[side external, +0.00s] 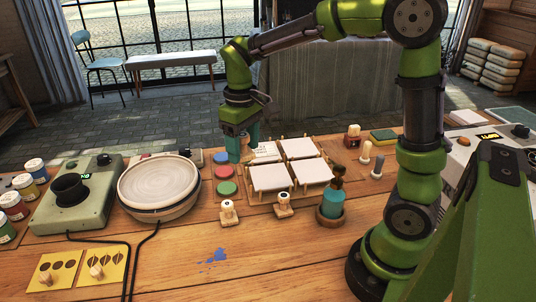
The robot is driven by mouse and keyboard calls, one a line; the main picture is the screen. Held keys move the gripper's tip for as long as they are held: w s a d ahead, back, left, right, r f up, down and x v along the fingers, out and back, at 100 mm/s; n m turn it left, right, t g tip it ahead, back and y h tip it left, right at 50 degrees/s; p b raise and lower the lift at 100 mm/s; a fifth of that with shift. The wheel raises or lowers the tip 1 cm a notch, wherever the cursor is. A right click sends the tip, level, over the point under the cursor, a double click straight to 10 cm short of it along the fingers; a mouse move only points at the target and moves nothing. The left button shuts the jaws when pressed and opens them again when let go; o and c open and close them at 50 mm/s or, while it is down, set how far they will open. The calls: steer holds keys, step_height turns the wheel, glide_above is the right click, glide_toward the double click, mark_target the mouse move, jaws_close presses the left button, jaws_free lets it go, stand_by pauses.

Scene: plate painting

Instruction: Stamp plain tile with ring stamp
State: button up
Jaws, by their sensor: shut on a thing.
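My gripper (244,152) is at the back left of the tile racks, pointing down with teal fingers. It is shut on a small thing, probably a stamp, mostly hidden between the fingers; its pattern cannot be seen. Pale tiles lie on wooden racks: front left (270,177), front right (312,171) and back right (301,148) look plain. The back left tile (266,151) shows faint dark marks and is close to the fingers. Two stamps stand in front, one on the left (228,212) and one on the right (283,205), with dark marks on their blocks. Which is the ring stamp is unclear.
A red pad (222,172) and a green pad (227,188) lie left of the racks. A round pale wheel (158,183) stands farther left. A turquoise pot with a brush (331,204) stands front right.

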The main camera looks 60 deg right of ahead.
steer(key=shift+d, duration=0.4)
steer(key=s+d+f+m, duration=0.1)
steer(key=d+m, duration=0.1)
steer(key=d, duration=0.4)
steer(key=s+d+f+m, duration=0.2)
steer(key=d, duration=0.3)
steer(key=m, duration=0.5)
glide_toward(312, 170)
steer(key=shift+d+f, duration=0.15)
steer(key=shift+f, duration=2.3)
steer(key=shift+f, duration=0.6)
steer(key=shift+r, duration=3.6)
